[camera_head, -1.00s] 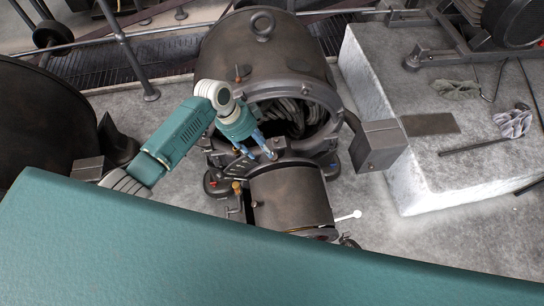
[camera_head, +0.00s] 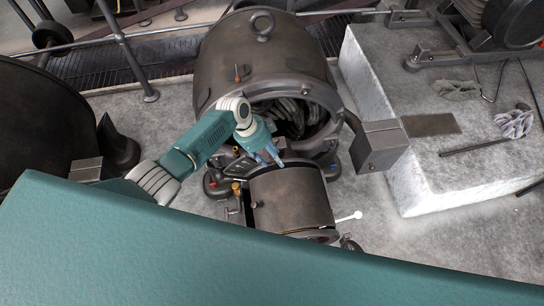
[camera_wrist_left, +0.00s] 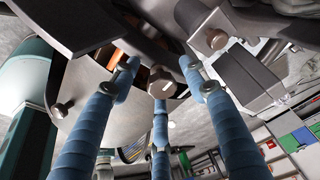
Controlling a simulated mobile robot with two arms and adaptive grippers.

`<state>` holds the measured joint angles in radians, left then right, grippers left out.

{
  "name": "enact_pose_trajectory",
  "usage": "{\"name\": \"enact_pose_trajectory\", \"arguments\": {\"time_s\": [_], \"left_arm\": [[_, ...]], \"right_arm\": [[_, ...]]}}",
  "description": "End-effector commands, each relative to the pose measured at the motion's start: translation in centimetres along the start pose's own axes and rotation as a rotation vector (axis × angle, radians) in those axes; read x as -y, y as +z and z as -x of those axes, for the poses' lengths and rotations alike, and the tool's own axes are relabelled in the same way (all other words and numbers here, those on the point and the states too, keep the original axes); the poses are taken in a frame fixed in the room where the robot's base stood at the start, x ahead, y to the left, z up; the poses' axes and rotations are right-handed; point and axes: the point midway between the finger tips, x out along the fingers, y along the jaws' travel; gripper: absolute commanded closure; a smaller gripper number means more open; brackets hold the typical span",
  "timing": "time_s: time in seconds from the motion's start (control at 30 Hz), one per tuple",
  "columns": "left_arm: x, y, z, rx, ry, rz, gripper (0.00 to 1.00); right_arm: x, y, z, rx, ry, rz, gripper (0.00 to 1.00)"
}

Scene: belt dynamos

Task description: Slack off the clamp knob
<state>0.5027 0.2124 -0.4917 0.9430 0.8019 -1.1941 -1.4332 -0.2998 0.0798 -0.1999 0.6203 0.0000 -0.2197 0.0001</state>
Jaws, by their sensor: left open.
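My left gripper (camera_head: 272,161) is over the near opening of the dark dynamo housing (camera_head: 255,60), just above the smaller cylinder (camera_head: 292,198). In the left wrist view the blue fingers of the left gripper (camera_wrist_left: 159,88) are spread open and hold nothing. A hex-headed metal knob (camera_wrist_left: 162,76) appears between the fingertips, with no clear contact. Similar fasteners sit left and right of it, so I cannot tell for certain that this is the clamp knob. In the head view the gripper and arm hide that spot. My right gripper is not in view.
A grey box (camera_head: 378,146) on an arm stands right of the opening. A thin handle with a white end (camera_head: 356,215) sticks out at the lower right. A pale stone block (camera_head: 410,180) bears gloves (camera_head: 514,122) and rods. Bare floor lies lower right.

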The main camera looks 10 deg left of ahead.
Motion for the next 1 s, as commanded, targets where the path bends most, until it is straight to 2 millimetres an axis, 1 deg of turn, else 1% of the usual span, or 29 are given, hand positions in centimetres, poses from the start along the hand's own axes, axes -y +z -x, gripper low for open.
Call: {"name": "enact_pose_trajectory", "arguments": {"time_s": [0.2,0.23,0.27,0.3,0.37,0.4,0.43,0.47,0.77,1.0], "left_arm": [[0.0,0.0,0.0,0.0,-0.001,-0.001,0.55],[0.0,0.0,0.0,0.0,-0.001,-0.001,0.57],[0.0,0.0,0.0,0.0,-0.001,-0.001,0.63],[0.0,0.0,0.0,0.0,-0.001,0.0,0.71],[0.0,0.0,0.0,0.0,-0.001,0.0,0.83],[0.0,0.0,0.0,0.0,-0.001,0.0,0.91],[0.0,0.0,0.0,0.001,-0.001,0.0,0.97],[0.0,0.1,0.0,0.001,-0.001,0.0,1.0],[0.0,0.1,0.1,0.003,-0.008,0.029,1.0],[-0.1,0.2,0.2,0.004,-0.037,0.152,1.0]], "right_arm": [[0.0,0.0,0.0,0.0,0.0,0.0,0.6],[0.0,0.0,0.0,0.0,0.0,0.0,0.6],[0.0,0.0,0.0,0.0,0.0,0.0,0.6],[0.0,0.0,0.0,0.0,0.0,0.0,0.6],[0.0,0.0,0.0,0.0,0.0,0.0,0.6],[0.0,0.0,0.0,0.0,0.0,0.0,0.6],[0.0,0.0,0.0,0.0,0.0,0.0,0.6],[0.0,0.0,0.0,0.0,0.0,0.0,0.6],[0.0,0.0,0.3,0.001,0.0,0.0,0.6],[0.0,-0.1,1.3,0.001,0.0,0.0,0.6]]}}
